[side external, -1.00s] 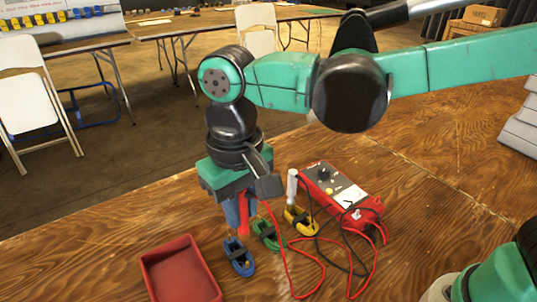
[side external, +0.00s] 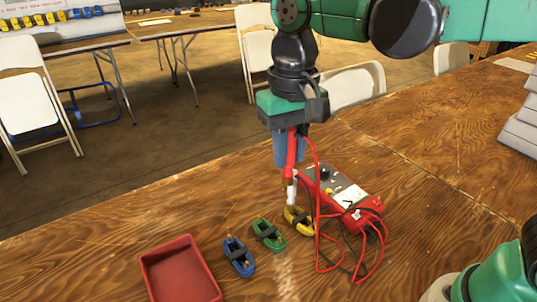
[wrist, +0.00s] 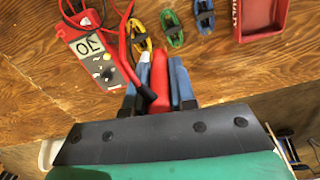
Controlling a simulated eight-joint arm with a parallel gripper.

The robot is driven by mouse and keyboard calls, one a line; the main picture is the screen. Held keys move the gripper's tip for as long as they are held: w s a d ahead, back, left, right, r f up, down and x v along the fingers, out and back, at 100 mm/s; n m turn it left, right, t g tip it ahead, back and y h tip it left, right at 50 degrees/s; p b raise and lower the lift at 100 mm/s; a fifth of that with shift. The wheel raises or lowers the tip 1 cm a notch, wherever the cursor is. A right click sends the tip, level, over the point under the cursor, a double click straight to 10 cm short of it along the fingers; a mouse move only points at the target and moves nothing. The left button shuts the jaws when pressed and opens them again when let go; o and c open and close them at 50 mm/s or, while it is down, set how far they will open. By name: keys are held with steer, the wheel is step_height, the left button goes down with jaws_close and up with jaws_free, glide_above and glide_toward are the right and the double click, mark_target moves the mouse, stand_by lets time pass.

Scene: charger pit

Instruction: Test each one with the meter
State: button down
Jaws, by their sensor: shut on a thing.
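My gripper (side external: 290,152) is shut on a red probe (wrist: 160,68), held pointing down above the yellow coil (side external: 299,222). Whether its tip touches anything is unclear. A red wire runs from it to the red meter (side external: 343,195), which has a grey face; its display (wrist: 90,45) seems to read OL, upside down in the wrist view. The yellow coil lies beside the meter. The green coil (side external: 269,235) and blue coil (side external: 239,257) lie to its left, each with a dark band. A white stick (side external: 292,190) stands by the yellow coil, just below the probe.
An empty red tray (side external: 182,272) lies at the front left; it also shows in the wrist view (wrist: 262,22). Red and black wires loop loosely right of the coils. Grey stacked blocks (side external: 520,115) stand at the far right. The wooden table behind the coils is clear.

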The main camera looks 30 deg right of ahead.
steer(key=shift+m, duration=0.9)
steer(key=shift+s+d+f, duration=0.25)
steer(key=shift+d+f, duration=0.6)
steer(key=shift+f, duration=0.9)
steer(key=shift+s+d+f, duration=0.3)
steer(key=shift+d+f, duration=0.6)
steer(key=shift+f, duration=0.9)
steer(key=shift+s+d+f, duration=0.25)
steer(key=shift+d+f, duration=0.6)
steer(key=shift+f, duration=0.9)
steer(key=shift+f, duration=0.9)
steer(key=shift+c, duration=1.6)
jaws_free()
step_height(320, 180, up, 8)
steer(key=shift+f, duration=0.25)
